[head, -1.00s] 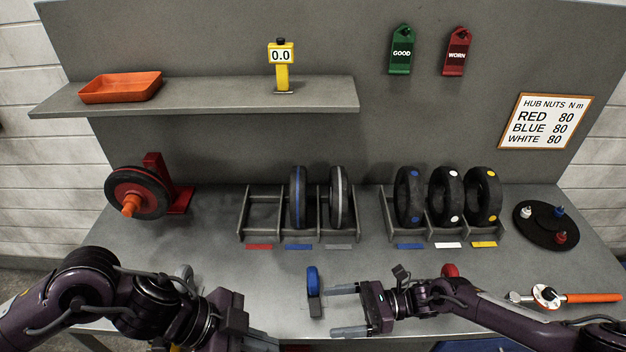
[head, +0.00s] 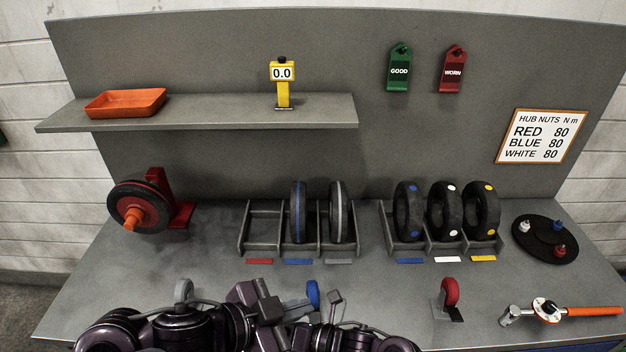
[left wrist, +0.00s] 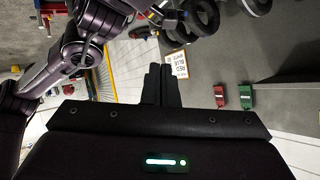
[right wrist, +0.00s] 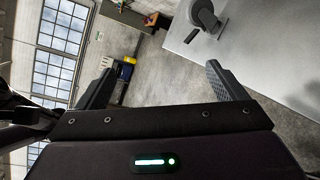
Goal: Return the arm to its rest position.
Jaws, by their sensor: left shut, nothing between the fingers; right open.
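My left gripper (left wrist: 161,84) is shut and empty in the left wrist view, its two dark fingers side by side. In the head view, it shows partly at bottom centre among my folded arm links. My right gripper (right wrist: 165,85) is open and empty in the right wrist view, with its fingers wide apart above the floor and beside the table edge. I cannot pick out its fingers in the head view. My arms are drawn in low along the front of the grey table (head: 390,285).
A torque wrench (head: 560,311) lies at right. A red hub stand (head: 178,205) stands left.

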